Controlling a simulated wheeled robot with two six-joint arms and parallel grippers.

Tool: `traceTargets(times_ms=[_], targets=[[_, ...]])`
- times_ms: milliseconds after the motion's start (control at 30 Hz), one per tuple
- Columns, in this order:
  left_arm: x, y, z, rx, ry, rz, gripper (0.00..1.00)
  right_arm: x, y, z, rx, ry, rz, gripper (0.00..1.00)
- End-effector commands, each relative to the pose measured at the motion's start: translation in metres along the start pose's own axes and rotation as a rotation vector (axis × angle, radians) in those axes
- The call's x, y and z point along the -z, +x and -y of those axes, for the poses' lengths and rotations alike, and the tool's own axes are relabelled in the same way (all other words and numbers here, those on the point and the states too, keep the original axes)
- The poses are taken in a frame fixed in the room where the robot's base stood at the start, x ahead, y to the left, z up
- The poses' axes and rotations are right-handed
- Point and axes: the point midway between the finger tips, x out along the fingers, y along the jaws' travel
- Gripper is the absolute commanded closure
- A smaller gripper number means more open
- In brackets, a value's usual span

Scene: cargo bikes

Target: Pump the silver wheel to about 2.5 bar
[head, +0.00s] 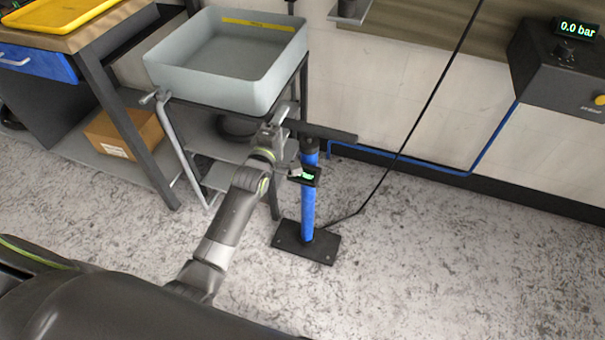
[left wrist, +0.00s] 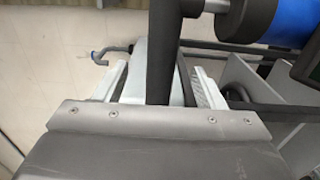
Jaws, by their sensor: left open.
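A floor pump (head: 308,200) with a blue barrel stands upright on a black base plate (head: 305,243). Its black T-handle (head: 330,133) is low, close above the barrel. A small gauge (head: 305,175) with green digits, too small to read, sits on the barrel. My left gripper (head: 276,124) is open at the left end of the handle. In the left wrist view its pale fingers (left wrist: 162,85) stand on both sides of the dark handle bar (left wrist: 163,50). Whether they touch it cannot be told. The silver wheel is in neither view. My right gripper is not in view.
A wall unit (head: 565,70) at right reads 0.0 bar, with a blue line running along the wall. A black hose (head: 420,115) rises from the pump base. A grey bin (head: 215,75) on a cart stands left of the pump. The floor at right is clear.

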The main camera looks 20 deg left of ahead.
Motion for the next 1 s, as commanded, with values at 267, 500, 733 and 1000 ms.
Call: traceTargets(times_ms=[267,500,733,1000], targets=[[0.0,-0.026,0.0,0.001,-0.001,-0.001,0.36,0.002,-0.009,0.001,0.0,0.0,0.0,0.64],[0.0,-0.05,0.001,-0.001,-0.002,-0.001,0.36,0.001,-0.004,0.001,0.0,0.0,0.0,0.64],[0.0,-0.073,0.001,-0.002,-0.002,-0.001,0.36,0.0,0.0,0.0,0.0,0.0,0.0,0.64],[0.0,-0.089,0.0,-0.001,0.0,0.0,0.36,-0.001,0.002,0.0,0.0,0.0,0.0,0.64]])
